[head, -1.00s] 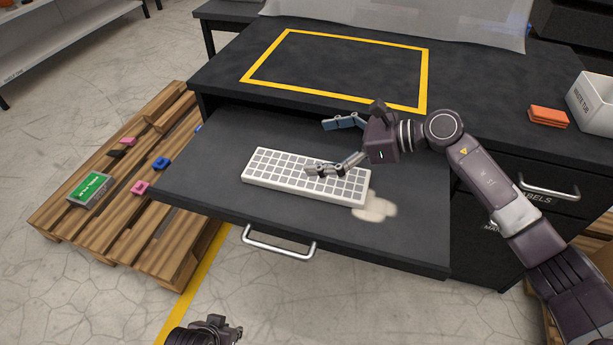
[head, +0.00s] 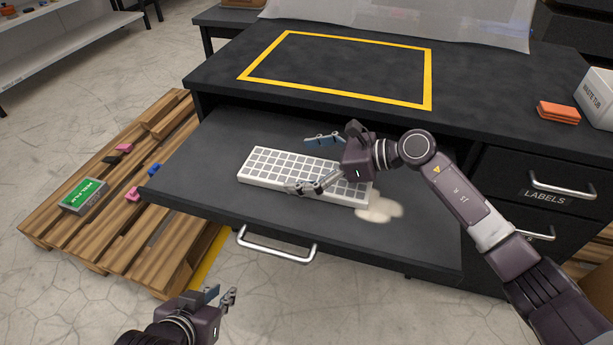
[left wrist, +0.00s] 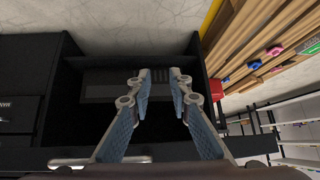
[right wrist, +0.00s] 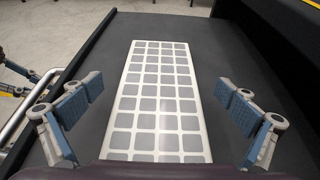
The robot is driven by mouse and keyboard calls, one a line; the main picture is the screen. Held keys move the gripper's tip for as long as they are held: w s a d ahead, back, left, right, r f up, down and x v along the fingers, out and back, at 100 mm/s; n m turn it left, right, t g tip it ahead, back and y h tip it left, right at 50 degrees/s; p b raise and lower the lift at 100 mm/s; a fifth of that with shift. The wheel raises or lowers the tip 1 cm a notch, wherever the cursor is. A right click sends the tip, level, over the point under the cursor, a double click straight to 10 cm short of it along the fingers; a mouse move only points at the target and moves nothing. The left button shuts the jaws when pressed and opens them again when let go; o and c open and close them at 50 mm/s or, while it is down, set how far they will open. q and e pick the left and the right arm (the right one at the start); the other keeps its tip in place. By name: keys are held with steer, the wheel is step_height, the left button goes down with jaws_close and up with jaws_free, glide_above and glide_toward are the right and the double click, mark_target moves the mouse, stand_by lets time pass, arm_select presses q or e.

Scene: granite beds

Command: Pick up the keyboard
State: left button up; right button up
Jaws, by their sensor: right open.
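The white keyboard (head: 262,163) with grey keys lies flat in the open dark drawer (head: 190,182). It also fills the middle of the right wrist view (right wrist: 160,102). My right gripper (head: 300,165) is open over the keyboard, with one finger on each long side of it. The right wrist view shows both fingers (right wrist: 162,97) apart, with clear gaps to the keyboard's edges. Contact with the keyboard is not visible. My left gripper (head: 221,295) is in front of the drawer, low in the head view. Its fingers (left wrist: 160,78) are partly apart and empty.
A pale stain or spill (head: 380,208) lies by the keyboard's right end. The drawer handle (head: 277,248) faces the front. A yellow-outlined area (head: 430,80) on the desktop is empty. An orange block (head: 558,112) and white tub (head: 597,98) stand right; a wooden pallet (head: 75,245) is left.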

mark_target(282, 166)
steer(key=x, duration=0.3)
steer(key=shift+a+f, duration=0.1)
arm_select(q)
steer(key=shift+w+d+r+t, duration=0.25)
steer(key=shift+w+r+t, duration=0.1)
steer(key=shift+w+r, duration=0.25)
steer(key=shift+w+d+r+t, duration=0.2)
steer(key=shift+w+r+t, duration=0.15)
steer(key=shift+w, duration=0.3)
arm_select(e)
steer(key=shift+c, duration=0.3)
steer(key=c, duration=1.5)
steer(key=shift+c, duration=0.6)
